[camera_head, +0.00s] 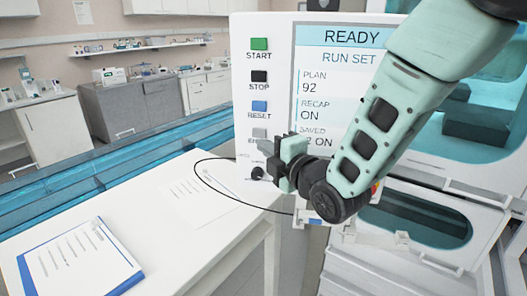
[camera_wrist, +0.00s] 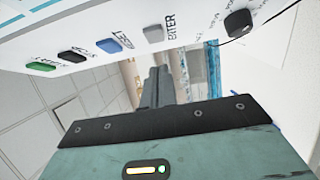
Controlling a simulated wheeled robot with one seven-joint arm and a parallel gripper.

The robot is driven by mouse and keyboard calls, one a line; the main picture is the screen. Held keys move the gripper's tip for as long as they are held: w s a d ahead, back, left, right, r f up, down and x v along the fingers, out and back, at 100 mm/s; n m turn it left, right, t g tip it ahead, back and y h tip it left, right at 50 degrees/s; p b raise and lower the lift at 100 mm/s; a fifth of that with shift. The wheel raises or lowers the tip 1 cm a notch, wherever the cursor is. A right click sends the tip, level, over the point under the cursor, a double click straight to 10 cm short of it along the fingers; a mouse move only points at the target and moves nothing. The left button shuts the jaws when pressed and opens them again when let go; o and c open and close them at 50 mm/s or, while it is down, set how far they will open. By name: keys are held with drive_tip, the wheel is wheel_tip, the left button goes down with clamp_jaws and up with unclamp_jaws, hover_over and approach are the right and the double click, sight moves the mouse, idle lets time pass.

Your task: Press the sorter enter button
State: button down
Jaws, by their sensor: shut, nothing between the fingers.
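The sorter's white panel (camera_head: 247,100) stands upright, with START, STOP and RESET buttons in a column down its left side. The grey enter button (camera_head: 259,133) is below the blue RESET button, and my gripper partly covers its label in the head view. The wrist view shows the grey enter button (camera_wrist: 153,34) clearly, labelled ENTER. My gripper (camera_head: 281,160) is shut and empty, just below and right of the button in the head view. In the wrist view its fingertips (camera_wrist: 159,72) are below the button, with a visible gap in the picture; the true distance is unclear.
Green START (camera_head: 259,44), black STOP (camera_head: 259,76) and blue RESET (camera_head: 259,106) sit above. A black knob (camera_wrist: 238,22) is beside ENTER. The screen (camera_head: 340,60) reads READY. A white table (camera_head: 185,240) with a clipboard (camera_head: 80,262) is at left. A dark cable loops above the table.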

drive_tip(key=b+v, duration=0.3)
drive_tip(key=v, duration=0.5)
drive_tip(key=shift+s, duration=0.15)
drive_tip(key=shift+a+f, duration=0.1)
drive_tip(key=s+f+m+g+h+b, duration=0.1)
drive_tip(key=s+f+m+g+h, duration=0.3)
drive_tip(key=s+f+m+g, duration=0.4)
drive_tip(key=s+d+f+m+g+h, duration=0.2)
drive_tip(key=s+d+m+g, duration=0.1)
drive_tip(key=s, duration=0.5)
drive_tip(key=s+d+f+m+g+h, duration=0.2)
drive_tip(key=s+d+m+g+h, duration=0.1)
drive_tip(key=s, duration=0.6)
drive_tip(key=d+m+g+b, duration=0.1)
drive_tip(key=m, duration=0.1)
drive_tip(key=shift+m, duration=0.4)
